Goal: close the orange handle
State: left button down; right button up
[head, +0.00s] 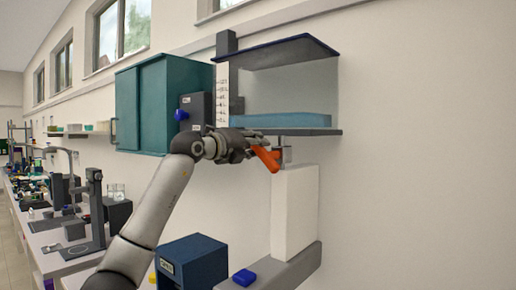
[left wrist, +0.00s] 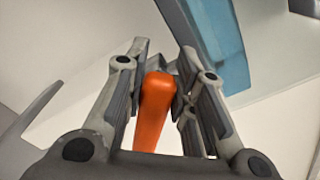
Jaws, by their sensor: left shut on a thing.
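The orange handle (head: 268,158) sits just below the clear tank, on a grey fitting above a white block. It slants down to the right in the head view. My left gripper (head: 256,148) is at the handle's upper left end. In the left wrist view the orange handle (left wrist: 155,110) lies between the two fingers of my left gripper (left wrist: 165,75), which is shut on it. Part of the handle is hidden by the fingers in the head view. My right gripper is not in view.
The clear tank (head: 290,80) with blue liquid rests on a grey shelf (head: 325,132) right above the handle. A white block (head: 294,210) stands below. A teal cabinet (head: 150,105) hangs at the left. A dark blue box (head: 192,262) is lower down. The wall at right is bare.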

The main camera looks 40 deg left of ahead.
pick_arm(q)
jog(key=n, duration=0.1)
jog(key=f+n+b, duration=0.1)
jog(key=n, duration=0.1)
jog(key=a+n, duration=0.1)
jog(key=shift+f+n+b, duration=0.3)
jog(key=shift+f+b, duration=0.05)
jog(key=shift+a+f+n+b, duration=0.1)
jog(key=shift+f+n+b, duration=0.3)
jog(key=shift+n, duration=0.55)
jog(key=shift+a+f+n+b, duration=0.1)
jog(key=shift+f+n+b, duration=0.25)
jog(key=shift+n, duration=0.6)
jog(key=c, duration=1.2)
grip_release()
jog(key=s+a, duration=0.1)
jog(key=s, duration=1.1)
jog(key=shift+f, duration=0.15)
